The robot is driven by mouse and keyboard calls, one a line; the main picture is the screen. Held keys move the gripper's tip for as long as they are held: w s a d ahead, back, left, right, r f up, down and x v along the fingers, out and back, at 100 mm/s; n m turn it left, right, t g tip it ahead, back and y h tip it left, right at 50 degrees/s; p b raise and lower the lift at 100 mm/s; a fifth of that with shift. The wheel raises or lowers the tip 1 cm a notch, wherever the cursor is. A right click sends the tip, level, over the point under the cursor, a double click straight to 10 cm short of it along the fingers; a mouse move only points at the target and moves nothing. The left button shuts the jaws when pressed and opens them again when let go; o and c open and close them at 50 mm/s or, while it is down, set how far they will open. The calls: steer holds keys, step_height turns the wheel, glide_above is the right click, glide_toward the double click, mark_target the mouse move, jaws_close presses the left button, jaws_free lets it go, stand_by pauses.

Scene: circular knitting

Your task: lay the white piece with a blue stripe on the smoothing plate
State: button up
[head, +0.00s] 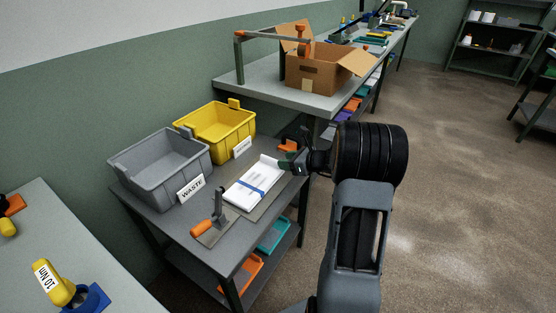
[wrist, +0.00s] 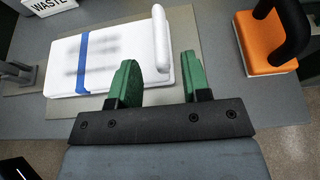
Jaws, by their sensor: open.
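The white piece with a blue stripe (head: 254,182) lies flat on the smoothing plate (head: 266,202), a thin grey-beige sheet on the dark table. In the wrist view the piece (wrist: 118,62) covers much of the plate (wrist: 195,38), which shows along its edges. The piece's right edge stands up as a rounded white roll. My gripper (head: 292,160) is at that right end. Its two green fingers (wrist: 158,82) are apart, with the roll's near end between them in the picture; contact cannot be told.
An orange block with a dark handle (wrist: 266,42) stands right of the plate. A clamp with an orange handle (head: 203,228) is at the left. A grey waste bin (head: 160,170) and a yellow bin (head: 217,130) stand behind. A cardboard box (head: 318,75) is on the farther bench.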

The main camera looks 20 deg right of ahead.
steer(key=v, duration=0.6)
steer(key=s+a+r+n+g, duration=0.1)
steer(key=s+a+n+g, duration=0.25)
steer(key=a+n, duration=0.3)
steer(key=s+a+r+n+g, duration=0.1)
steer(key=s+a+n+g, duration=0.25)
steer(key=a+n, duration=0.3)
steer(key=s+a+r+n+g+h, duration=0.1)
steer(key=s+a+n+h, duration=0.3)
steer(key=s+n+h, duration=0.3)
steer(key=s+n, duration=0.5)
steer(key=n, duration=0.4)
steer(key=shift+s+a+h+p, duration=0.2)
steer(key=shift+s+h+p, duration=0.05)
steer(key=shift+h+p, duration=0.05)
steer(key=shift+r, duration=0.2)
